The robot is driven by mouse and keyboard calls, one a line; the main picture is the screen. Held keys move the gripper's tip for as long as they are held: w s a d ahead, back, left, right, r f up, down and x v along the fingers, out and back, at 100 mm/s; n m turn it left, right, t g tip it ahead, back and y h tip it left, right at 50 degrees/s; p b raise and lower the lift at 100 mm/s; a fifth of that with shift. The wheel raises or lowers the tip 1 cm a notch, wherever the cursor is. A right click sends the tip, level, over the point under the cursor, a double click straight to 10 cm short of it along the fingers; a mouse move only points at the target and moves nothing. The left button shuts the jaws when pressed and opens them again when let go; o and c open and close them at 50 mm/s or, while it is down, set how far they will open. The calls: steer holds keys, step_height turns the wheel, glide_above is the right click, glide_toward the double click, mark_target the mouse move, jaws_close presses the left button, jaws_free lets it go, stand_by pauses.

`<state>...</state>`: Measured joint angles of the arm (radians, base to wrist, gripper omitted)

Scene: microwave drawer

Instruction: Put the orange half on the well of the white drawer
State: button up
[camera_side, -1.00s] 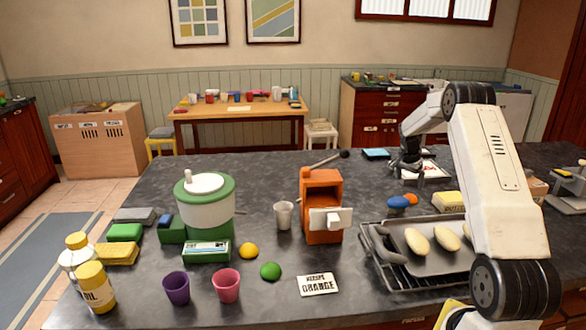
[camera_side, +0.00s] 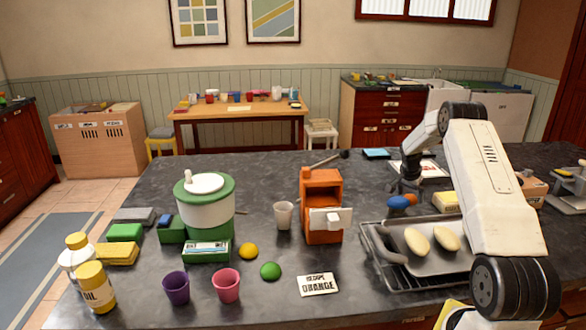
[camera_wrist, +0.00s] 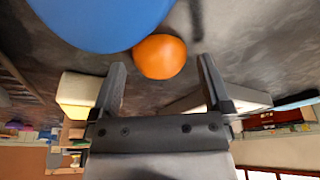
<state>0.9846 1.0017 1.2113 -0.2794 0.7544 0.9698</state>
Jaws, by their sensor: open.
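The orange half (camera_side: 411,199) lies on the dark counter, partly behind a blue round object (camera_side: 398,203). In the wrist view the orange half (camera_wrist: 160,57) shows ahead of and between my fingertips, beside the large blue object (camera_wrist: 100,18). My gripper (camera_side: 403,188) is open and empty, pointing down just above and behind the two; contact cannot be told. The white drawer (camera_side: 331,220) sticks out from the front of the orange microwave box (camera_side: 322,187), left of my gripper. Its well is mostly hidden behind its front.
A rack and grey tray (camera_side: 432,262) with two pale loaves stand in front of my gripper. A yellow block (camera_side: 447,202) sits to its right. A white cup (camera_side: 284,215) stands left of the microwave box. Counter between box and blue object is clear.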

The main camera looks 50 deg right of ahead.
steer(key=shift+d+f, duration=0.1)
steer(key=shift+f, duration=0.15)
stand_by(0.3)
steer(key=c, duration=1.3)
steer(key=shift+o, duration=0.2)
steer(key=shift+r, duration=0.2)
